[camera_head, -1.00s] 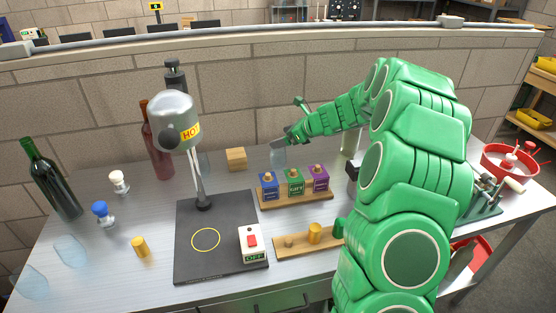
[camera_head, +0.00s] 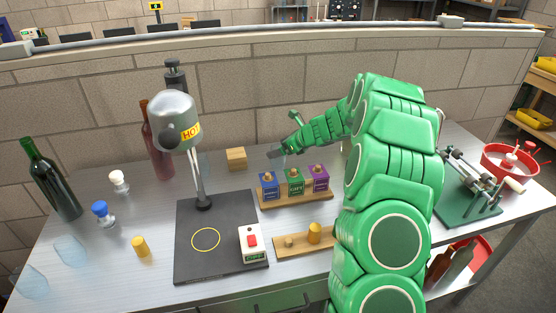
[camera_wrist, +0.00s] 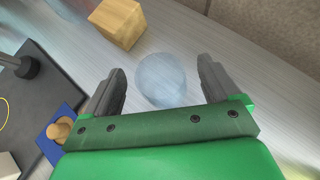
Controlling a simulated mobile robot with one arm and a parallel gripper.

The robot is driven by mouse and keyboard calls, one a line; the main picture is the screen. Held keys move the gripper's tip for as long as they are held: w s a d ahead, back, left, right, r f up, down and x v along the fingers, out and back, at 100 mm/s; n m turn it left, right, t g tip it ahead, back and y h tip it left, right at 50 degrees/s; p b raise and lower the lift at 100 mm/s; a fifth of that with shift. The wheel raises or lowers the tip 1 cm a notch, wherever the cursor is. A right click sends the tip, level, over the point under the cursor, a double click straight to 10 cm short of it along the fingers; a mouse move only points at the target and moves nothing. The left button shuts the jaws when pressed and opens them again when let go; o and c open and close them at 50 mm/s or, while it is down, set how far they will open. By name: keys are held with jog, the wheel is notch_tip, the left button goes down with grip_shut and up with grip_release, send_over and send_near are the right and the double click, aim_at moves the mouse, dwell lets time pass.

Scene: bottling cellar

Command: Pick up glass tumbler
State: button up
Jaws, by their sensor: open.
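A clear, pale blue glass tumbler (camera_wrist: 161,82) shows in the wrist view as a round shape between the two dark fingers of my gripper (camera_wrist: 162,66). The fingers are apart, with a gap on each side of the glass. In the head view my gripper (camera_head: 279,152) is behind the rack of coloured boxes, low over the bench. The tumbler there is faint and mostly hidden by the gripper. I cannot tell how high the fingertips are above the bench.
A wooden block (camera_head: 236,158) stands left of my gripper. The boxes (camera_head: 295,184) stand in front of it on a wooden rack. A heat lamp (camera_head: 172,122) rises over a black plate (camera_head: 190,262). Two other clear glass pieces (camera_head: 70,251) are at the front left.

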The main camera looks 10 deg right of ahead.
jog(key=shift+w+a+f, duration=0.35)
jog(key=shift+f, duration=0.05)
jog(key=c, duration=1.2)
jog(key=shift+o, duration=0.2)
jog(key=shift+r, duration=0.55)
jog(key=s+a+r, duration=0.1)
jog(key=s+r, duration=1.1)
jog(key=s, duration=0.2)
